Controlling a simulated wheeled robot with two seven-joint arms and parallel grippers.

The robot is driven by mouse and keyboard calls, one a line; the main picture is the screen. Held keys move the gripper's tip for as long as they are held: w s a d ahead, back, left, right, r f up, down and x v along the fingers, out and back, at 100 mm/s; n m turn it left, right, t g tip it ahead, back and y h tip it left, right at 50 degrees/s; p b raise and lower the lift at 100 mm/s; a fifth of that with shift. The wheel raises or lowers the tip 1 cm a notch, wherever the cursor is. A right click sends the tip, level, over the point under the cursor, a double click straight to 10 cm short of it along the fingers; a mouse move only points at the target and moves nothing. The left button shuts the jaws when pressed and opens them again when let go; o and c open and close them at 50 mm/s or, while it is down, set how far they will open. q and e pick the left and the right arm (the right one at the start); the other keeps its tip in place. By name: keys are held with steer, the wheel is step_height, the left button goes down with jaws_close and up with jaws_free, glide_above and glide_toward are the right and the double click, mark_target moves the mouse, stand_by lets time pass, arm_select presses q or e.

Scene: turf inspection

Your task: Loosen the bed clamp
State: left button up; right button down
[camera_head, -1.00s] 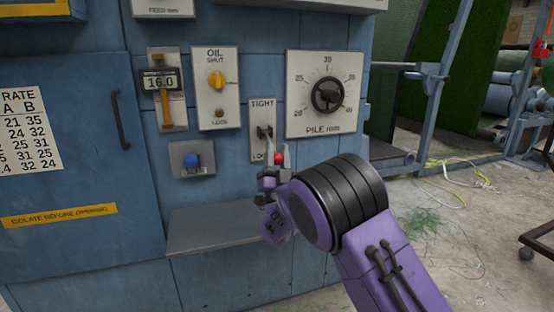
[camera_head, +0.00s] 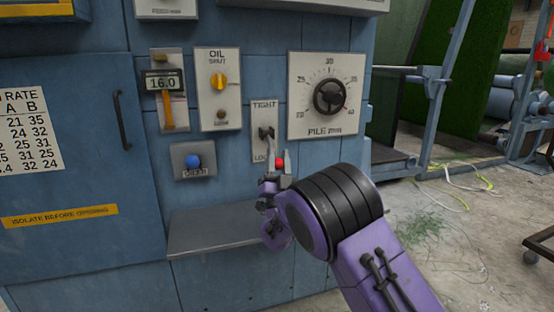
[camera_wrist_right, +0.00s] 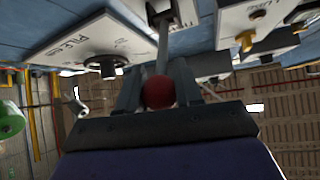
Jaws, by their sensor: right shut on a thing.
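The bed clamp is a lever with a red knob (camera_head: 280,162) on a pale plate (camera_head: 258,150) marked TIGHT at the top, with partly covered lettering at the bottom. My right gripper (camera_head: 280,160) is shut on the red knob, with a finger on each side of it. The right wrist view shows the red knob (camera_wrist_right: 159,92) between the fingers, with the grey lever shaft (camera_wrist_right: 163,45) running up to the plate. The lever's pivot (camera_head: 265,133) sits mid-plate, and the lever slants down from it. My left gripper is not in view.
The pile dial (camera_head: 328,96) is right of the clamp plate, the oil valve plate (camera_head: 218,88) left of it. A blue button (camera_head: 194,161) and a caliper reading 16.0 (camera_head: 165,90) are further left. A grey shelf (camera_head: 215,229) juts out below.

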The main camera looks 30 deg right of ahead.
steer(key=shift+d+f, duration=0.1)
steer(key=shift+f, duration=0.05)
stand_by(0.8)
steer(key=c, duration=1.2)
jaws_free()
steer(key=o, duration=0.4)
steer(key=shift+d+f, duration=0.1)
steer(key=shift+o, duration=0.2)
